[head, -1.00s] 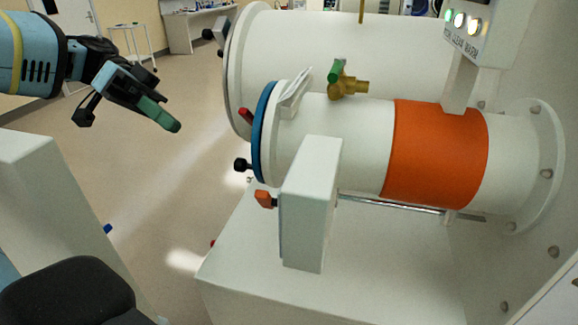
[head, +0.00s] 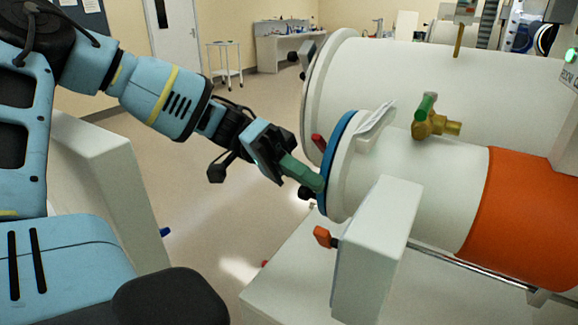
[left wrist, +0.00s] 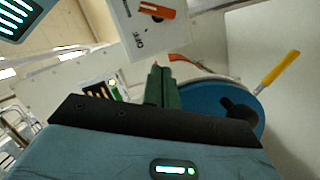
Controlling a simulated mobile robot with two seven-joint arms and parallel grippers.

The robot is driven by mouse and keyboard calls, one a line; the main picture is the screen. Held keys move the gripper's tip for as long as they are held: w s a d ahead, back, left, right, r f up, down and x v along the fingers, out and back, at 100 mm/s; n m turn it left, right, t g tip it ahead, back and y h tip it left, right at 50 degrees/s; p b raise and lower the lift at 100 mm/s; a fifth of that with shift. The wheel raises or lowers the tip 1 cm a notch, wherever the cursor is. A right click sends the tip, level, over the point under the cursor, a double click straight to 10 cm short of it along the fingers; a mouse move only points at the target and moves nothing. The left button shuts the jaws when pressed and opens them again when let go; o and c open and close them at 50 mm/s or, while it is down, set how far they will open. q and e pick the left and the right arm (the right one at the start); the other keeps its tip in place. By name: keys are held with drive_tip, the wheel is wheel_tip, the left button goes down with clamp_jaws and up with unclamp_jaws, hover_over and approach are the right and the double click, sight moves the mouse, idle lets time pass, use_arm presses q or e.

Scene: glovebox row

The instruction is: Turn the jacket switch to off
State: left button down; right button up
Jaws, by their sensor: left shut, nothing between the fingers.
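An orange lever (head: 322,236), which looks like the jacket switch, sticks out of the left face of a white box (head: 375,250) in front of the small cylinder. In the left wrist view the orange lever (left wrist: 157,10) lies across the white panel (left wrist: 150,35), beside black lettering that seems to read OFF. My left gripper (head: 318,184) is shut and empty, its green fingers up and left of the lever, apart from it. Its tips overlap the blue door rim (head: 336,160); I cannot tell whether they touch. The fingers (left wrist: 163,75) also show in the wrist view. My right gripper is out of view.
A black knob (head: 307,193) sits by the blue door. The white cylinder (head: 440,190) carries an orange band (head: 520,215) and a brass valve with green handle (head: 430,118). A larger cylinder (head: 400,75) lies behind. Open floor (head: 200,220) lies to the left.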

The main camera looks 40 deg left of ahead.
sight(313, 234)
use_arm(q)
drive_tip(key=s+d+f+p, duration=0.1)
drive_tip(key=s+d+f, duration=0.1)
drive_tip(key=d, duration=0.3)
drive_tip(key=shift+s+f, duration=0.25)
drive_tip(key=shift+s, duration=0.4)
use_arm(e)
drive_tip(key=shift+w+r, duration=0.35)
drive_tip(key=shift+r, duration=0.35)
use_arm(q)
drive_tip(key=shift+a, duration=0.1)
drive_tip(key=shift+s+f+n, duration=0.3)
drive_tip(key=shift+f+n, duration=0.05)
drive_tip(key=shift+n, duration=0.25)
drive_tip(key=n, duration=0.2)
drive_tip(key=h, duration=0.1)
drive_tip(key=shift+s+d+f+n+g, duration=0.2)
drive_tip(key=shift+s+f+n+g, duration=0.1)
drive_tip(key=shift+f+n, duration=0.1)
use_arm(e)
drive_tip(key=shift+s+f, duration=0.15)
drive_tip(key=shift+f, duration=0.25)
use_arm(q)
drive_tip(key=shift+s+d+f+b, duration=0.1)
drive_tip(key=shift+s+d+b, duration=0.05)
drive_tip(key=shift+b, duration=0.2)
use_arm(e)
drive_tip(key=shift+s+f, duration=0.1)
